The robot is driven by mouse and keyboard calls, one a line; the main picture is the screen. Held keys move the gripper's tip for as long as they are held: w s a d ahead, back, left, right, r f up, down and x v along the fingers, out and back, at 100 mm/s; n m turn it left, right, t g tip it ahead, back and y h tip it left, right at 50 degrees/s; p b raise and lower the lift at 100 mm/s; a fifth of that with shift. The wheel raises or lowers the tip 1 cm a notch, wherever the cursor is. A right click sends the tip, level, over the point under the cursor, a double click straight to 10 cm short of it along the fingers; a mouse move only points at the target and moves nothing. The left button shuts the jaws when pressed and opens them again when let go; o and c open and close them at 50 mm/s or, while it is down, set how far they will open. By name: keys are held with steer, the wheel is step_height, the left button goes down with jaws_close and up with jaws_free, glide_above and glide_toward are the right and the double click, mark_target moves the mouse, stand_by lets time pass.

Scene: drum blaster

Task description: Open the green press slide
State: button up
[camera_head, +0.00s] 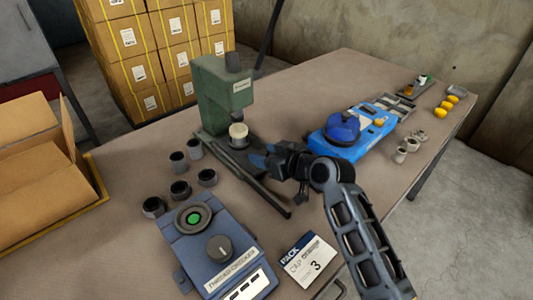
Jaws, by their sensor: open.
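The green press (222,95) stands upright on the table, left of centre. A pale round part (238,131) sits beneath its head, above a dark cup-like base. A dark slide rail (252,183) runs from the press base towards the front right. My gripper (260,156) is just right of the press base, with its fingers pointing left towards the slide. Its jaws are open, and I see nothing between them. I cannot tell whether a finger touches the slide. My gripper and wrist hide part of the slide's right side.
A blue checker device (195,252) and several dark cups (180,190) stand in front. A white card (307,260) lies at the front. A bright blue machine (340,140) stands right of my wrist. An open cardboard box (45,195) is at left. Bare table lies behind the press.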

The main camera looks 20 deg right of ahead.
jaws_close()
stand_by(0.5)
